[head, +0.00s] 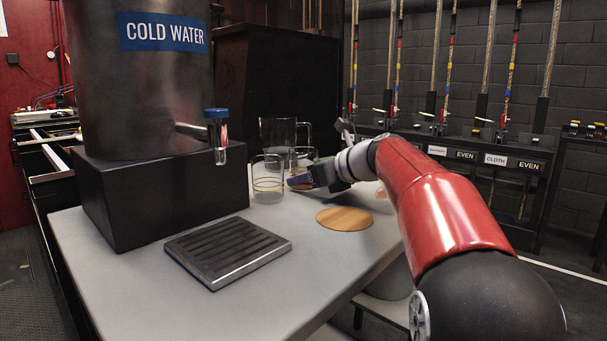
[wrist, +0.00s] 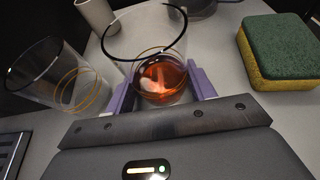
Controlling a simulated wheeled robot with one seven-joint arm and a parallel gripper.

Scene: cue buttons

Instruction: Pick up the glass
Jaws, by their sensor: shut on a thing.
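A clear glass (wrist: 150,42) with a dark rim and amber-red liquid low inside stands between the purple fingers of my gripper (wrist: 162,92) in the wrist view. The fingers are closed on its two sides. In the head view the upper part of this glass (head: 302,156) shows behind my gripper (head: 303,180), which hides its lower part. I cannot tell whether its base touches the table. A second glass (head: 267,178), clear, empty and gold-ringed, stands just left of it; it also shows in the wrist view (wrist: 58,78).
A clear handled jug (head: 278,132) stands behind the glasses. A round wooden coaster (head: 344,219) and a slatted drip tray (head: 228,249) lie nearer on the grey table (head: 130,290). The cold-water dispenser (head: 140,95) stands left. A green-yellow sponge (wrist: 280,52) and white cup (wrist: 97,14) are nearby.

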